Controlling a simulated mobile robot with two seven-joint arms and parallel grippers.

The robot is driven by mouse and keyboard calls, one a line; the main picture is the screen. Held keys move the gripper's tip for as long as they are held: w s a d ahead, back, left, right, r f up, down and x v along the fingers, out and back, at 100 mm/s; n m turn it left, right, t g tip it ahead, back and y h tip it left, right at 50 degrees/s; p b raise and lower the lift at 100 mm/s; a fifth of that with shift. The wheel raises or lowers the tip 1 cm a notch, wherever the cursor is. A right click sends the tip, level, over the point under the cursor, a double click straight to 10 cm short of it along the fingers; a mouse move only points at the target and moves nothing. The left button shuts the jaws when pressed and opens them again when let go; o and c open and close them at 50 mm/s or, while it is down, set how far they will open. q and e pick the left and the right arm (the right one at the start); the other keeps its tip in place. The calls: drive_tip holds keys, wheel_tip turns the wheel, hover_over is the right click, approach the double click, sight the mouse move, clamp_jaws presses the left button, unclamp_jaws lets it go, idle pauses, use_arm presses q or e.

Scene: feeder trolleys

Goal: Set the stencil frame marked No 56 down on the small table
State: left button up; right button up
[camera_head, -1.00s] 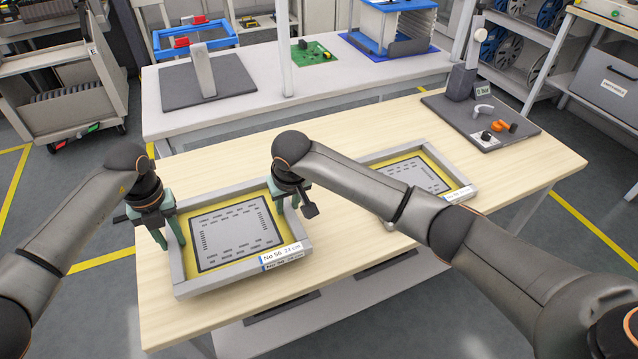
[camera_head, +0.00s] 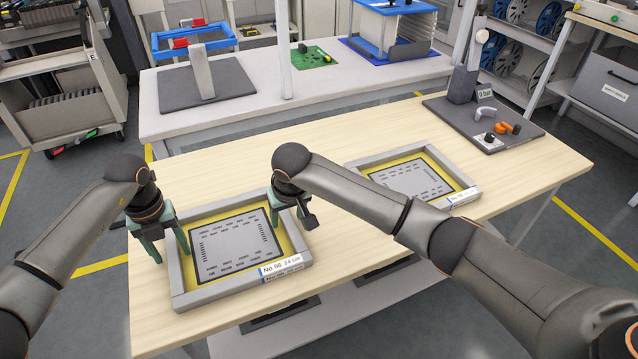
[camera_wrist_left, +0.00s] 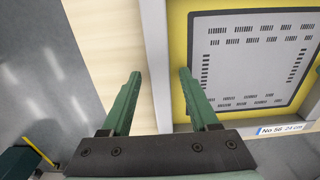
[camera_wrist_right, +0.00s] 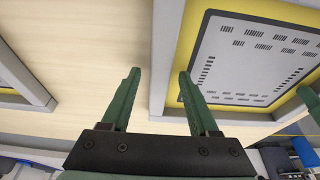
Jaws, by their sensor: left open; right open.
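The stencil frame marked No 56 (camera_head: 238,286) lies flat on the wooden-topped table (camera_head: 345,290), near its left end, with its label towards me. My left gripper (camera_head: 169,252) is open, its fingers around the left rim of this frame; the rim also shows between them in the left wrist view (camera_wrist_left: 157,70). My right gripper (camera_head: 290,213) is open around the right rim, which shows between its fingers in the right wrist view (camera_wrist_right: 164,60). Both grippers hold nothing. My right forearm covers part of the table.
A second stencil frame (camera_head: 462,197) lies on the same table to the right, partly behind my right arm. A dark fixture plate (camera_head: 462,128) with small fittings is at the right end. Behind stands a white bench (camera_head: 265,105) with a blue frame on a stand (camera_head: 205,88).

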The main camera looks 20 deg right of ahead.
use_arm(q)
drive_tip(key=shift+r, duration=0.15)
use_arm(e)
drive_tip(key=shift+r, duration=0.35)
use_arm(q)
wheel_tip(320, 180, up, 12)
use_arm(e)
drive_tip(key=v, duration=1.1)
drive_tip(key=shift+s+r, duration=0.1)
drive_tip(key=shift+s, duration=0.1)
